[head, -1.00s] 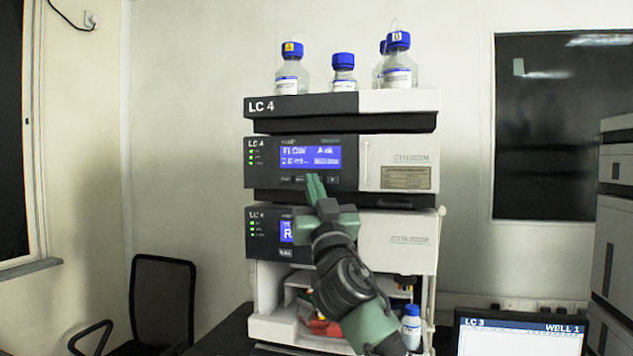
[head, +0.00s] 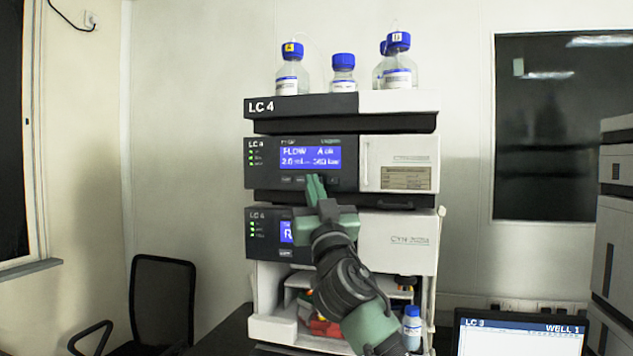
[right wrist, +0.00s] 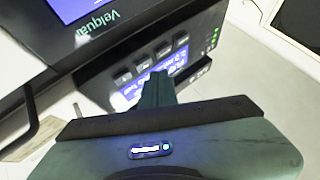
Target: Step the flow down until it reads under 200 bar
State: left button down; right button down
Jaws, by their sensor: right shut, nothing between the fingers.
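The pump module (head: 300,163) of the LC 4 stack has a blue display (head: 310,157) reading FLOW, about 2.0 ml, and a bar figure that looks like three digits starting with 3, too small to read surely. A row of small dark buttons lies under the display; the buttons (right wrist: 143,62) also show in the right wrist view. My right gripper (head: 316,180) is shut and empty, its green fingertips up at the button row, hiding part of it. In the wrist view the fingertips (right wrist: 160,78) overlap the panel near the buttons; whether they touch one cannot be told. My left gripper is not in view.
Blue-capped bottles (head: 343,73) stand on top of the stack. A lower module (head: 400,240) with its own blue display is partly behind my right arm. A screen labelled LC 3 (head: 521,333) stands at lower right, a black chair (head: 162,300) at left.

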dwell(0.7)
jog(key=shift+w+d+b, duration=0.1)
jog(key=shift+w+b, duration=0.25)
jog(key=shift+w, duration=0.05)
jog(key=shift+w+d, duration=0.2)
jog(key=shift+w, duration=0.15)
dwell(0.8)
jog(key=shift+s, duration=0.1)
jog(key=shift+s+a, duration=0.25)
jog(key=shift+s, duration=0.4)
jog(key=s, duration=0.1)
jog(key=s+a, duration=0.1)
jog(key=s, duration=0.2)
jog(key=shift+s+a, duration=0.3)
jog(key=shift+s, duration=0.05)
dwell(0.4)
